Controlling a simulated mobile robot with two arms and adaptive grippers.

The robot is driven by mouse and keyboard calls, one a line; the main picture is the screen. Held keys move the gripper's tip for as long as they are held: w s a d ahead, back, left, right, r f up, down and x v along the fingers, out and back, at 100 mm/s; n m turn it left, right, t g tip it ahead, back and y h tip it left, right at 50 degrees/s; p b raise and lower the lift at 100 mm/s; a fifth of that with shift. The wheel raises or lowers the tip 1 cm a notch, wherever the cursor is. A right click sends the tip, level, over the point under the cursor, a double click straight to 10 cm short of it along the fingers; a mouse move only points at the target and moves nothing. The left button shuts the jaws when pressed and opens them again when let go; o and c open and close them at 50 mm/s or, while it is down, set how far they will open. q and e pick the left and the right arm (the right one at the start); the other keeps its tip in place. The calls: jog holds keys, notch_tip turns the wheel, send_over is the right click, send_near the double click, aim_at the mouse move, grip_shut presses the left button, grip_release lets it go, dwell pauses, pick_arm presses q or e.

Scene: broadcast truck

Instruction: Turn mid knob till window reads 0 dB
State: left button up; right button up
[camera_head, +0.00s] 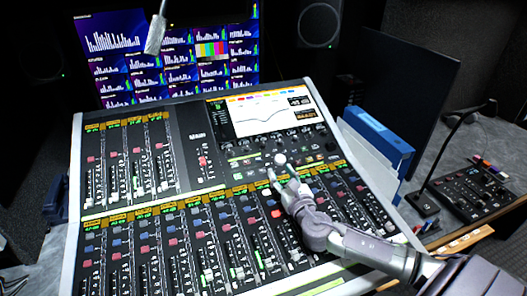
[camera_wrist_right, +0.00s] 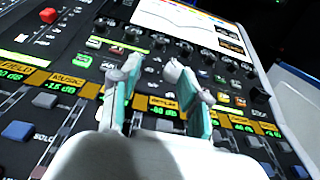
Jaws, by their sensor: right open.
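My right gripper (camera_head: 276,168) is open over the mixing console (camera_head: 190,195), just below its knob section. In the right wrist view the two fingers of my right gripper (camera_wrist_right: 153,72) stand apart with no knob between them. A row of dark knobs (camera_wrist_right: 184,48) lies beyond the fingertips, under the screen; the knob row also shows in the head view (camera_head: 285,139). Which knob is the mid one cannot be read. Two small readout windows (camera_head: 298,101) sit right of the curve on the screen; their text is too small to read. My left gripper is not in view.
The curve screen (camera_head: 262,112) is at the console's top. Fader strips with green labels (camera_wrist_right: 165,107) lie around the gripper. A blue binder (camera_head: 378,138) and a dark panel (camera_head: 411,105) stand at the right. A gooseneck microphone (camera_head: 156,32) hangs over the back.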

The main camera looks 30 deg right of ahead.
aim_at(264, 146)
jog(key=x, duration=1.3)
jog(key=shift+w+d, duration=0.1)
jog(key=shift+w, duration=0.05)
grip_shut()
